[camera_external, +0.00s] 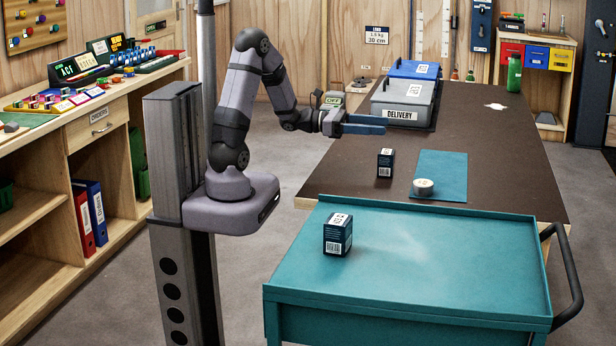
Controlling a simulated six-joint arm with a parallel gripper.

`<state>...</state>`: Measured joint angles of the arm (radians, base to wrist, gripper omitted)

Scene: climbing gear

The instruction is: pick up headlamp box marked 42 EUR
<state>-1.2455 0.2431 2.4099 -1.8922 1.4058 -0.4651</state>
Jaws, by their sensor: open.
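Two small dark boxes with white labels and barcodes are in view. One box (338,236) stands upright on the teal cart (470,275), near its left side. The other box (385,163) stands upright on the brown table (480,135). The print is too small to tell which one is marked 42 EUR. My gripper (386,125) has blue fingers that are open with nothing between them. It is raised, pointing right, and appears above the table's left part in the picture, apart from both boxes.
A white roll (423,186) sits on a blue mat (443,170) right of the table box. A grey DELIVERY case (405,100) and a blue-lidded case (414,69) stand farther back. The cart has a raised rim and a black handle (568,275); most of its top is clear.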

